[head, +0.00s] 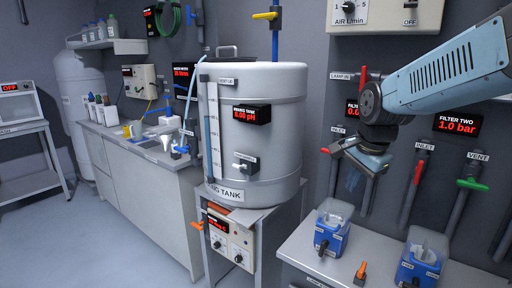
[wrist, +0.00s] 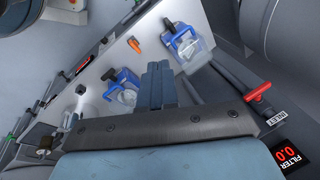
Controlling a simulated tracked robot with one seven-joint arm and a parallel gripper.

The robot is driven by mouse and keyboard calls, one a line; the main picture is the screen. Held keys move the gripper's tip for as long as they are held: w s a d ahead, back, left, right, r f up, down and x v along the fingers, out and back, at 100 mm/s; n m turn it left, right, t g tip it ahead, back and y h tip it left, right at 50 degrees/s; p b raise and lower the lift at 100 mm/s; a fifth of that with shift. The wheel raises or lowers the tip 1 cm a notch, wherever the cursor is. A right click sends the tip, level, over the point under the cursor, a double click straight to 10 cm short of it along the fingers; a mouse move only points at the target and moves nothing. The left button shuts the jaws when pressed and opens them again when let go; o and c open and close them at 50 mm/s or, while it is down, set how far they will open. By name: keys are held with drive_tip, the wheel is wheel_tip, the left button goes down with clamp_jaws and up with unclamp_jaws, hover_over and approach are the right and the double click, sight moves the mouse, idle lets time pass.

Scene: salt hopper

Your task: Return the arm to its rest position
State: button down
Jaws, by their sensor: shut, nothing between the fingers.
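My arm comes in from the right in the head view, light blue with a dark wrist joint. My gripper (head: 370,165) hangs below that joint, in front of the wall pipes and above the right-hand bench. In the wrist view my gripper (wrist: 158,72) shows its two fingers pressed together with nothing between them. Beyond the fingers, two blue units with clear tops stand on the bench, one on the left (head: 332,228) and one on the right (head: 421,258). The fingers look apart from both, though the exact gap is hard to judge.
A large steel tank (head: 275,130) stands left of my gripper. Red-handled valves (head: 413,172) and a green-handled valve (head: 472,184) stick out from the wall. An orange-handled item (head: 361,272) lies on the bench (head: 300,250). The floor (head: 90,245) at left is clear.

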drive_tip(key=s+r+n+t, duration=0.2)
drive_tip(key=s+r+n, duration=0.1)
drive_tip(key=s+n, duration=0.9)
drive_tip(key=shift+s+r+h, duration=0.2)
drive_tip(key=shift+h, duration=0.1)
drive_tip(key=c, duration=1.8)
unclamp_jaws()
